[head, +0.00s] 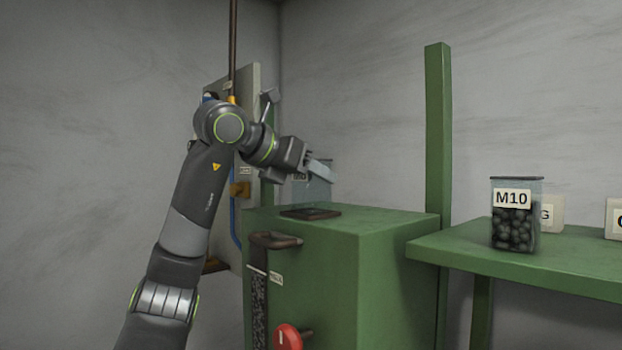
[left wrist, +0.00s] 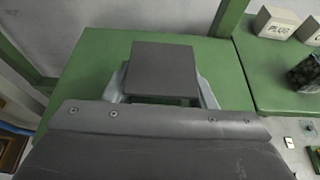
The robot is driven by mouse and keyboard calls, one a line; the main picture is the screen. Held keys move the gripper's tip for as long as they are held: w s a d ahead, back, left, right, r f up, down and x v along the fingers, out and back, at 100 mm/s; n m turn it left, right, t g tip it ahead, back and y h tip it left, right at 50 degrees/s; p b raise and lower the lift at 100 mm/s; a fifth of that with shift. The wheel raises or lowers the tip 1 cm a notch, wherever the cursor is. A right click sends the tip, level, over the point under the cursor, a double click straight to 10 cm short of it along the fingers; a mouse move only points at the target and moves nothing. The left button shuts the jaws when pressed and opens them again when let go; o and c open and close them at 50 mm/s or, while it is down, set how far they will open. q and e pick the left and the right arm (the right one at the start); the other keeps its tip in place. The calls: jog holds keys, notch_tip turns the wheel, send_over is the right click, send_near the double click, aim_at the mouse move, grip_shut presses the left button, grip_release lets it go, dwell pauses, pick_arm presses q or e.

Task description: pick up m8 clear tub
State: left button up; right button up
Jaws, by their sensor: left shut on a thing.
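A bluish clear tub (head: 319,193) shows in the head view at the back of the green cabinet top, partly covered by my gripper. Its label is too small and too hidden to read. My left gripper (head: 319,171) is at the tub's upper part, shut on it. I cannot tell whether the tub touches the cabinet top. In the left wrist view the pale fingers of my left gripper (left wrist: 160,92) show on both sides of a dark block, over the green top. The tub is not clearly seen there. My right gripper is not in view.
The green cabinet (head: 385,228) has a dark inset on its top and a red knob (head: 287,337) in front. A green post (head: 438,130) rises behind it. On the green shelf (head: 575,268) at right stands a clear tub labelled M10 (head: 514,233) with dark pieces.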

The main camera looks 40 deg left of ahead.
pick_arm(q)
notch_tip(320, 180, up, 7)
jog(key=shift+d+r+p, duration=0.1)
jog(key=shift+d+p, duration=0.05)
jog(key=shift+p, duration=0.5)
jog(key=shift+r, duration=1.05)
jog(key=shift+s, duration=0.1)
